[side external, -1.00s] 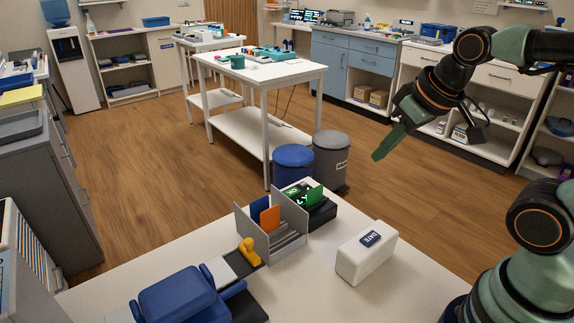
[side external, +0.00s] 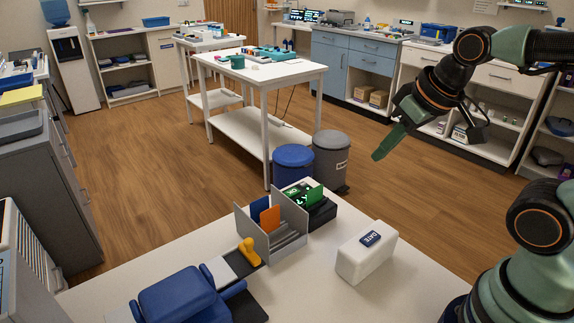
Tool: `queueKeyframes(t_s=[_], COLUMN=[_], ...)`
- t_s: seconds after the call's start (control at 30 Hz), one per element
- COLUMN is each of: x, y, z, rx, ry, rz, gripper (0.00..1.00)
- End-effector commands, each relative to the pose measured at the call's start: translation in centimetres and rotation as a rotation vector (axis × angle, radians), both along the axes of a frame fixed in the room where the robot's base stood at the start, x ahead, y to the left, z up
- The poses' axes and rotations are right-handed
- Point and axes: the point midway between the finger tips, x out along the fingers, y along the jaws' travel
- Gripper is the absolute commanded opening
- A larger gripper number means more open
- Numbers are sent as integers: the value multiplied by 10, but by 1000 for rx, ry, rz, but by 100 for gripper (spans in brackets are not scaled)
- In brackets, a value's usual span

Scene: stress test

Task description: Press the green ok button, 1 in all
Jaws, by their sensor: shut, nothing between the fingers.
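A dark device (side external: 323,213) stands on the white table behind a grey file rack. A green patch with small white lettering that looks like OK (side external: 292,190) shows near its upper left. The rack and a green panel hide part of the device, so I cannot tell how far the button extends. My gripper (side external: 378,156) is at upper right, high above the table and well apart from the device. Its green fingers are shut and empty, pointing down and left.
The grey file rack (side external: 287,240) holds blue and orange cards. A white block labelled DATE (side external: 366,262) stands to its right. A yellow-handled stamp (side external: 248,251) and a blue machine (side external: 180,302) are at left. The table's front middle is clear.

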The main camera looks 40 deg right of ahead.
Motion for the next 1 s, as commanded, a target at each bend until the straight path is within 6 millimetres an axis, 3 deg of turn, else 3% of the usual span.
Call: queueKeyframes(t_s=[0.63,0.77,1.0], x=[5,23,81], y=[0,1,4], z=[0,-3,-14], rx=[7,32,124], ry=[-4,-22,-90], rz=[-12,-55,-196], gripper=[0,0,0])
